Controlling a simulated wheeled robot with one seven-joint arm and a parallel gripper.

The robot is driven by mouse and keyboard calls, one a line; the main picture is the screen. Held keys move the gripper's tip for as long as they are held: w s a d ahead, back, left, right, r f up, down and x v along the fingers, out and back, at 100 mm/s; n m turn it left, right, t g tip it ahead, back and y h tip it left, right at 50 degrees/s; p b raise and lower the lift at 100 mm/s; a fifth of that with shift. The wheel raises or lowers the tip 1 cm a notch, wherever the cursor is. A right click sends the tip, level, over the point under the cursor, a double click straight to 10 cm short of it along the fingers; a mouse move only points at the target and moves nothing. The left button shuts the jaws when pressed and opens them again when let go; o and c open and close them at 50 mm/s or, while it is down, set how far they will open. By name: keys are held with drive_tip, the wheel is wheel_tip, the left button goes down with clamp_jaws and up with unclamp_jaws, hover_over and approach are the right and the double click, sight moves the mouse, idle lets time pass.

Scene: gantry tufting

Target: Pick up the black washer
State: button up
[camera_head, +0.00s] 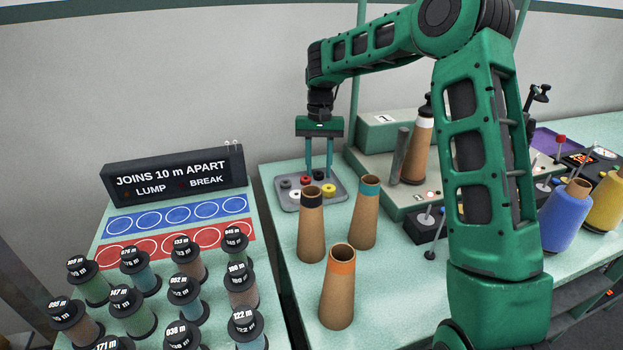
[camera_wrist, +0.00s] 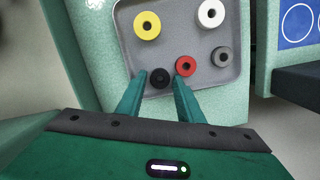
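The black washer (camera_wrist: 160,78) lies flat in the grey tray (camera_wrist: 190,27), near the tray edge closest to my gripper in the wrist view. My gripper (camera_wrist: 161,73) is open, with one fingertip on each side of the black washer and gaps showing. The right fingertip is close to the red washer (camera_wrist: 186,66). In the head view my gripper (camera_head: 319,172) points straight down over the back of the tray (camera_head: 337,204), and the black washer (camera_head: 318,174) shows between the fingers. How far the tips are above the tray floor I cannot tell.
The tray also holds yellow (camera_wrist: 147,25), white (camera_wrist: 211,14) and grey (camera_wrist: 221,57) washers. Brown cones (camera_head: 311,230) stand in front of the tray. A machine with a grey post (camera_head: 399,155) is to its right. A sign (camera_head: 175,176) and several spools are to the left.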

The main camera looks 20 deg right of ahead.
drive_tip(key=c, duration=0.8)
drive_tip(key=shift+r, duration=0.1)
